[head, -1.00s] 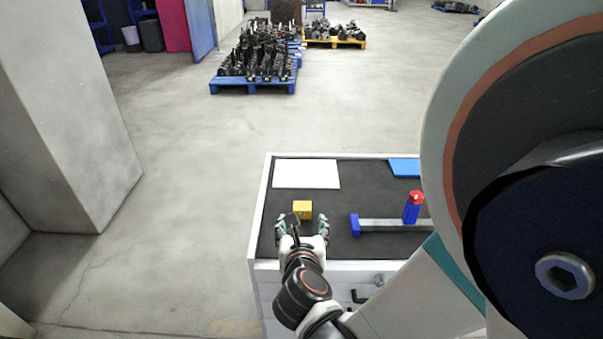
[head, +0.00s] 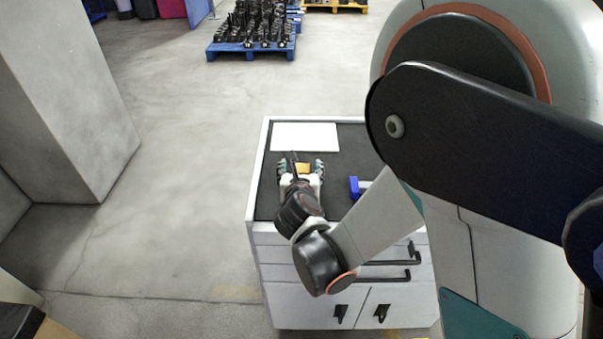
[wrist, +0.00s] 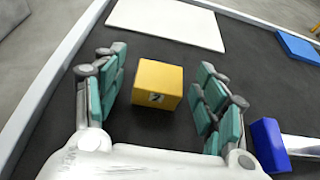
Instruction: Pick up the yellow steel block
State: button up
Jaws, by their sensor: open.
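The yellow steel block (wrist: 158,84) sits on the dark top of the cabinet, with a small dark mark on its near face. In the wrist view my gripper (wrist: 158,95) is open, with its teal-padded fingers on either side of the block and a gap on both sides. In the head view my gripper (head: 301,167) is at the block (head: 303,168), which is partly hidden between the fingers.
A white sheet (wrist: 168,22) lies beyond the block, with a blue flat piece (wrist: 297,46) at the right. A blue-ended bar (wrist: 268,145) lies right of my gripper. The cabinet has a raised white rim (head: 257,165). Blue pallets (head: 250,49) stand far off.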

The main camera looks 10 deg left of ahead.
grip_shut()
jog(key=shift+r, duration=0.15)
